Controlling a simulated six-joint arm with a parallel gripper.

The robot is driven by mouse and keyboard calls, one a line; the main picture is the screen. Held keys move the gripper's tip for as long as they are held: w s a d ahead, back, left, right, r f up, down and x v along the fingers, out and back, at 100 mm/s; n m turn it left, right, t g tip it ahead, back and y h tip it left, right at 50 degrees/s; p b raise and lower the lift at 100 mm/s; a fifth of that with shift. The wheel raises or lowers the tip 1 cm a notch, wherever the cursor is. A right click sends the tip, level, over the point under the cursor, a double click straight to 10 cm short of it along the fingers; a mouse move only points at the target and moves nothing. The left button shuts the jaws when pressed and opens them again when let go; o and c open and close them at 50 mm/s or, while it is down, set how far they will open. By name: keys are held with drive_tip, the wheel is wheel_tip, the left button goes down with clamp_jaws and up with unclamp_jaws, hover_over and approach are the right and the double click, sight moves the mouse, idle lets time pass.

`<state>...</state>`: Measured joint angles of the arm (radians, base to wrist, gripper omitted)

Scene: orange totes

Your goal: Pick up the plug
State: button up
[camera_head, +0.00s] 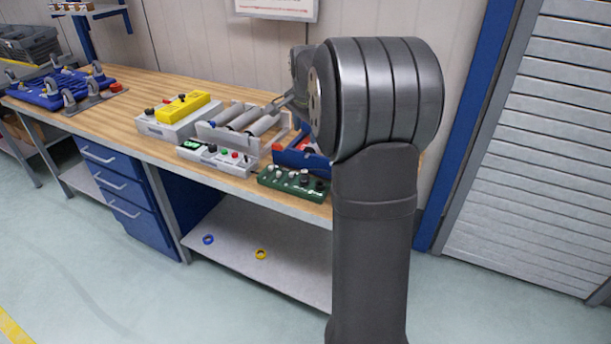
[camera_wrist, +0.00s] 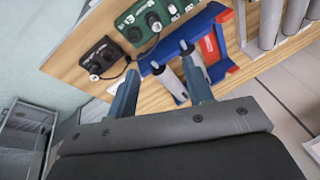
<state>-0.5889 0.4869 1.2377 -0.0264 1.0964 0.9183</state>
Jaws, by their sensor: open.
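I cannot single out the plug with certainty. In the wrist view a short grey cylinder (camera_wrist: 171,82) lies by a blue holder (camera_wrist: 222,70), between and beyond my fingers; it may be the plug. A red piece (camera_wrist: 210,47) sits in the holder. My gripper (camera_wrist: 159,60) is open, its two fingers apart above the bench with nothing seen held. In the head view the blue holder (camera_head: 292,157) is partly hidden behind my arm. My gripper there is mostly hidden by my arm.
A green control box (camera_head: 293,182) stands at the bench's front edge, beside a white button box (camera_head: 215,158). Grey cylinders lie in a rack (camera_head: 238,142) behind. A black knob box (camera_wrist: 104,58) is near the holder. Bare wood (camera_head: 150,88) shows farther left.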

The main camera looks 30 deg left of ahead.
drive_tip(key=w+a+m+g, duration=0.1)
drive_tip(key=w+a+m, duration=0.15)
drive_tip(key=m, duration=0.45)
drive_tip(key=m+g+h, duration=0.2)
drive_tip(key=m, duration=0.8)
hover_over(304, 171)
drive_tip(key=f, duration=1.1)
drive_tip(key=shift+w+d+f, duration=0.1)
drive_tip(key=shift+w+f, duration=0.25)
drive_tip(key=shift+w, duration=0.05)
drive_tip(key=shift+s+f, duration=0.2)
drive_tip(key=shift+f, duration=1.15)
drive_tip(key=shift+s+f, duration=0.15)
drive_tip(key=shift+f, duration=1.15)
clamp_jaws()
